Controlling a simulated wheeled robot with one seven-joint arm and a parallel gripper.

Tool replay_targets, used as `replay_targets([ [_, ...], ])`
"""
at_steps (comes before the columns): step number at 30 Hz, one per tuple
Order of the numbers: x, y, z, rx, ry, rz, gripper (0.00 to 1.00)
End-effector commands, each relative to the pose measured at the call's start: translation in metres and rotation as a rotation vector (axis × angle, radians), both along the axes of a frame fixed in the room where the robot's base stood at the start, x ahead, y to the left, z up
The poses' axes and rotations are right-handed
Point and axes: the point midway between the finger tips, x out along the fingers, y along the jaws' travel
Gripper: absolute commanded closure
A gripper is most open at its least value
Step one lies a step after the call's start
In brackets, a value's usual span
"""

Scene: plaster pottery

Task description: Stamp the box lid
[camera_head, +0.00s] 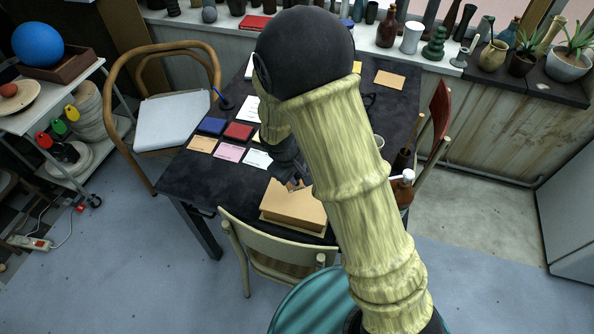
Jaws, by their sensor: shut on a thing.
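The tan box (296,205) lies on the dark table near its front edge, its lid flat on top. My gripper (292,178) is over the back part of the lid, pointing down, and is shut on a small dark thing that appears to be the stamp. The held thing is mostly hidden by the fingers, and I cannot tell whether it touches the lid. My arm covers part of the table and the box's right side. A blue pad (211,125) and a red pad (238,131) lie left of my gripper.
Orange (202,145), pink (229,152) and white (257,159) cards lie left of the box. A dark round holder with a blue stick (223,100) stands at the table's left edge. A brown bottle (403,190) stands at right. Chairs surround the table (180,180).

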Motion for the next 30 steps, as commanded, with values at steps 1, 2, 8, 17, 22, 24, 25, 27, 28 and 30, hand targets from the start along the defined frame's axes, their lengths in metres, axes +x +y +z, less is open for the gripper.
replay_targets([
  [1, 0.0, 0.0, -0.002, 0.0, 0.0, 0.0, 0.88],
  [2, 0.0, 0.0, -0.004, 0.0, 0.0, 0.0, 0.88],
  [8, 0.0, -0.001, -0.02, -0.001, 0.001, -0.002, 0.88],
  [17, 0.001, -0.002, -0.049, -0.001, 0.0, -0.003, 0.88],
  [22, 0.001, -0.002, -0.058, 0.0, 0.0, -0.004, 0.88],
  [24, 0.001, -0.002, -0.06, 0.0, 0.0, -0.004, 0.88],
  [25, 0.001, -0.002, -0.06, 0.0, 0.0, -0.004, 0.88],
  [27, 0.001, -0.002, -0.06, 0.0, 0.0, -0.004, 0.88],
  [28, 0.001, -0.002, -0.06, 0.0, 0.0, -0.004, 0.88],
  [30, 0.001, -0.002, -0.059, 0.0, 0.0, -0.004, 0.88],
])
